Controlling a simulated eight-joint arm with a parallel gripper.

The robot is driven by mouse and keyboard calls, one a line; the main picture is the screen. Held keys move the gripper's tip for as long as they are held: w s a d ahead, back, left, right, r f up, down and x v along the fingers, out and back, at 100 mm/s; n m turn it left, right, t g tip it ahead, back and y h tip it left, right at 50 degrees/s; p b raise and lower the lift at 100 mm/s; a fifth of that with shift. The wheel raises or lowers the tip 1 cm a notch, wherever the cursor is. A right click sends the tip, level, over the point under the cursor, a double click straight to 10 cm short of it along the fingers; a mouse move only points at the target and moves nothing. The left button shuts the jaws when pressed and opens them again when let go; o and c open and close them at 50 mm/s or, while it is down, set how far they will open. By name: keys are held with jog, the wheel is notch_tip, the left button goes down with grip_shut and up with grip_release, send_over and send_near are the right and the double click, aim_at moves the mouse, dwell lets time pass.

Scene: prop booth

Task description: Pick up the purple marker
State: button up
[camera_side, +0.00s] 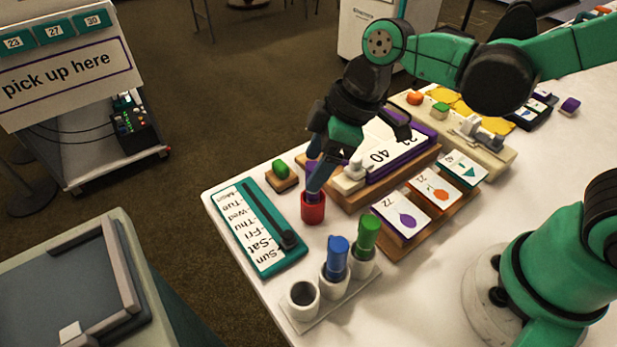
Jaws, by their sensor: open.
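A red cup (313,210) stands on the white table, and a small bit of purple (313,196) shows at its mouth. This looks like the top of the purple marker, but most of it is hidden by the cup and my finger. My gripper (316,176) points down at the cup from above, with a bluish finger tip close to the purple bit. My gripper is open. I cannot tell whether it touches the marker. A blue marker (337,257) and a green marker (369,236) stand in white holders (333,284) in front.
The front-left holder (302,298) is empty. A teal weekday board (258,228) lies left of the cup. A green piece on a wooden block (282,174) sits behind. Number cards (402,212) and a purple-framed board (385,152) crowd the right.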

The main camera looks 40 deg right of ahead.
aim_at(312, 199)
jog(key=shift+x, duration=1.75)
grip_shut()
